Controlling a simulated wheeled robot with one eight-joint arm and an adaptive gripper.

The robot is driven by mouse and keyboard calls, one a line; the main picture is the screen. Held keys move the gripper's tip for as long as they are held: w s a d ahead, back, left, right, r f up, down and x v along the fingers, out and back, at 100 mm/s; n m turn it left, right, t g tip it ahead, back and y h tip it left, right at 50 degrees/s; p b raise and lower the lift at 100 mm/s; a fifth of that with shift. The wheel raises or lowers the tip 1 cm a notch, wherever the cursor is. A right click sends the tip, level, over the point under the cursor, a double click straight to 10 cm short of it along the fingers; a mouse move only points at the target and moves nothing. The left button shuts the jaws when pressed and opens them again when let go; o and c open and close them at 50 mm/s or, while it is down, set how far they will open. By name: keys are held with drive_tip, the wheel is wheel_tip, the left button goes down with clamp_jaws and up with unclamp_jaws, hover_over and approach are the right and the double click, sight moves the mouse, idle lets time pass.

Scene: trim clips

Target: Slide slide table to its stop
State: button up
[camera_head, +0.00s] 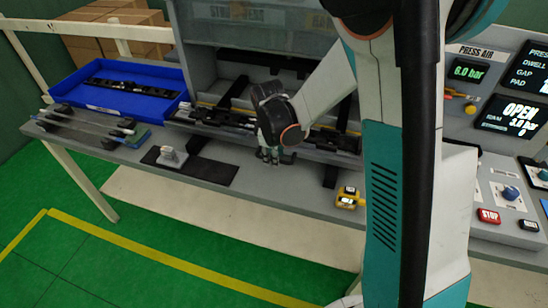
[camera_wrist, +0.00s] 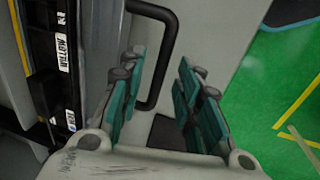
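The slide table, as far as I can tell, is the long dark rail-like part (camera_head: 215,118) along the front of the press. In the wrist view a black, labelled part of it (camera_wrist: 48,95) runs down the left side. A black U-shaped handle (camera_wrist: 165,60) stands out from its side. My gripper (camera_head: 270,157) is low over the bench in front of it. In the wrist view my gripper (camera_wrist: 160,62) is open, its teal-padded fingers apart. The handle's bar appears between the fingertips, its lower end partly behind the left finger. I cannot tell whether they touch.
A dark mat (camera_head: 205,170) with a small grey part (camera_head: 171,155) lies left of my gripper. A blue tray (camera_head: 150,78) and a rod rack (camera_head: 85,122) stand further left. A yellow device (camera_head: 349,198) sits to the right. The control panel (camera_head: 495,200) is far right.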

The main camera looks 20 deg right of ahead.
drive_tip(key=shift+f, duration=0.4)
drive_tip(key=shift+c, duration=0.2)
clamp_jaws()
drive_tip(key=shift+w+d, duration=0.1)
drive_tip(key=w+d, duration=0.5)
drive_tip(key=w, duration=0.2)
drive_tip(key=w+d, duration=0.5)
drive_tip(key=w, duration=0.1)
drive_tip(key=w+d+b, duration=0.1)
drive_tip(key=w+d, duration=0.4)
drive_tip(key=w, duration=0.2)
drive_tip(key=shift+w, duration=0.35)
drive_tip(key=shift+w+d+r, duration=0.15)
drive_tip(key=shift+w+d, duration=0.05)
drive_tip(key=shift+w, duration=0.05)
